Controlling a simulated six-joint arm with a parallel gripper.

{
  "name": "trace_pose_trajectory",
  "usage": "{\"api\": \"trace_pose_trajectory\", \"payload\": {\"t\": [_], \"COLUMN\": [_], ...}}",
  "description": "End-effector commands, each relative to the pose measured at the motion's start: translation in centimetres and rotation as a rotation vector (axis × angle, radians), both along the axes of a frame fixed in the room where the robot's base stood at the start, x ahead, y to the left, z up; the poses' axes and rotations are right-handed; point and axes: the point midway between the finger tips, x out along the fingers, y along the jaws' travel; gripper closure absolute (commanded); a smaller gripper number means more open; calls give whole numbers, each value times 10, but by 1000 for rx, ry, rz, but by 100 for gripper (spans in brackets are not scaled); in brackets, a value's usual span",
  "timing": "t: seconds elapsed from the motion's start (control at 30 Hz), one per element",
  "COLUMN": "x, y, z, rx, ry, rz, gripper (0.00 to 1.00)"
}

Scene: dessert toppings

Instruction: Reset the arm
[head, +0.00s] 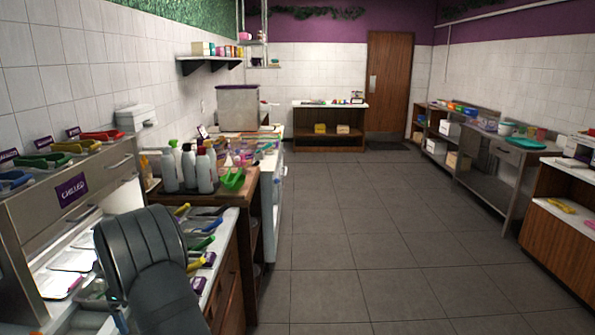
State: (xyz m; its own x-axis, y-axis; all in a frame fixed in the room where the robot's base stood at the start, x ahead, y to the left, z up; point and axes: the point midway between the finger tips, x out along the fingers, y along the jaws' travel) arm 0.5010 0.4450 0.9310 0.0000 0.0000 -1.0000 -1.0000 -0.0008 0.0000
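My gripper is not in the head view. A dark grey, rounded part of my own arm stands at the lower left, over the steel topping counter (22,240). It hides part of the counter and some trays behind it. Whether the gripper holds anything cannot be seen.
The chilled unit is close on the left. Grey tiled floor (350,240) is clear in the middle. Steel shelving (498,170) lines the right wall.

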Motion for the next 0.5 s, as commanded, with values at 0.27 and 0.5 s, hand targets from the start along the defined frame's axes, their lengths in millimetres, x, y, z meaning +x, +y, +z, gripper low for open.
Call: {"api": "trace_pose_trajectory", "payload": {"t": [0.27, 0.5], "x": [0, 0], "y": [0, 0], "z": [-41, -50], "rx": [-1, 0], "ry": [1, 0], "rz": [0, 0], "gripper": [1, 1]}}
